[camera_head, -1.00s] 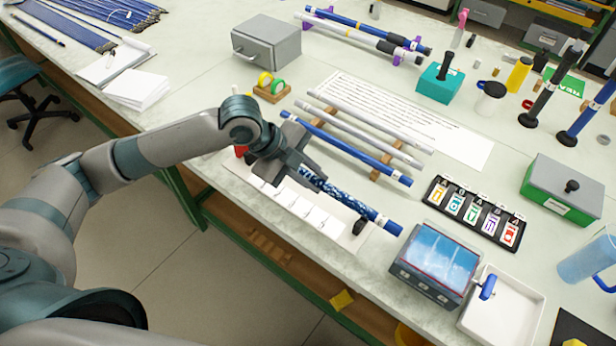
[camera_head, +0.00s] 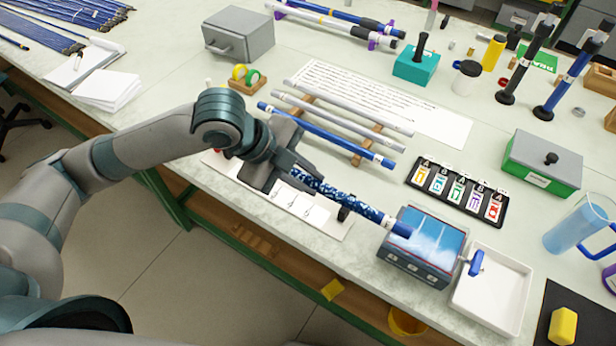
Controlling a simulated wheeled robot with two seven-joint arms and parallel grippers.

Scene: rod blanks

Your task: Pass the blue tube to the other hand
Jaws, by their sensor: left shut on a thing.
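My left gripper (camera_head: 288,172) is shut on a blue tube (camera_head: 345,197) with a blue-and-white mottled middle and a plain blue end. It holds the tube near its upper left end, in the middle of the camera_head view. The tube slants down to the right. The tube's other end is hidden by the gripper. My right gripper is not in view.
A plain blue rod (camera_head: 330,137) and grey rods (camera_head: 345,117) lie on wooden rests behind the gripper. A card tray (camera_head: 458,193), a white tray (camera_head: 493,290) and a green-and-grey box (camera_head: 543,162) are to the right. The table's front edge runs below the tube.

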